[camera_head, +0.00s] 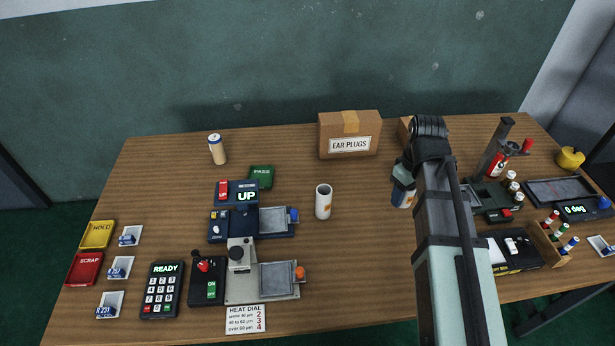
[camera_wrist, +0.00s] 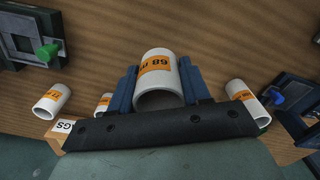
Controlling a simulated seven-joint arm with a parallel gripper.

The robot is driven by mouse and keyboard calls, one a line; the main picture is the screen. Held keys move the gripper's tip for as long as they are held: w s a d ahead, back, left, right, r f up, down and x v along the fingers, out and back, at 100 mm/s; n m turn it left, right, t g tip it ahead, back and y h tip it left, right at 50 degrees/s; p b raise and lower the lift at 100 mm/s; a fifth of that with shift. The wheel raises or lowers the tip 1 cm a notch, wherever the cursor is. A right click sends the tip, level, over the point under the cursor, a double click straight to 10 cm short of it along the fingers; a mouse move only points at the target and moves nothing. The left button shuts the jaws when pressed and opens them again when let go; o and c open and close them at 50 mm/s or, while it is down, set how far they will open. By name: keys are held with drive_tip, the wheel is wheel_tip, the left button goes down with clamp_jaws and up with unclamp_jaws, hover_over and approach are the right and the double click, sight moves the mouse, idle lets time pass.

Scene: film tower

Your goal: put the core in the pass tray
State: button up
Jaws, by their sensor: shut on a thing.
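The core (camera_wrist: 158,66) is a white tube with an orange label whose visible part reads "68 m". My gripper (camera_wrist: 160,88) is shut on it, with one blue finger on each side in the wrist view. In the head view my gripper (camera_head: 403,186) is right of the table's middle, and my arm partly hides the core. The pass tray (camera_head: 261,179) is green, marked PASS, and sits left of the middle behind the blue unit. My gripper is well to the right of it.
A white tube (camera_head: 323,202) stands between the pass tray and my gripper. The EAR PLUGS box (camera_head: 348,137) is at the back. Yellow HOLD (camera_head: 97,234) and red SCRAP (camera_head: 84,269) trays lie at the left. A blue unit (camera_head: 237,193) showing UP adjoins the pass tray.

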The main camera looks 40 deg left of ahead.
drive_tip(key=a+n, duration=0.1)
drive_tip(key=a, duration=0.4)
drive_tip(key=a+n, duration=0.1)
drive_tip(key=a, duration=0.5)
drive_tip(key=shift+w+r, duration=0.15)
drive_tip(key=shift+w, duration=0.05)
drive_tip(key=shift+c, duration=0.5)
drive_tip(key=n, duration=0.6)
hover_over(260, 178)
drive_tip(key=shift+w+f, duration=0.1)
drive_tip(key=shift+f, duration=4.75)
drive_tip(key=shift+f, duration=0.2)
drive_tip(key=o, duration=0.9)
drive_tip(key=shift+c, duration=0.2)
drive_tip(key=shift+r, duration=0.15)
wheel_tip(260, 178, up, 12)
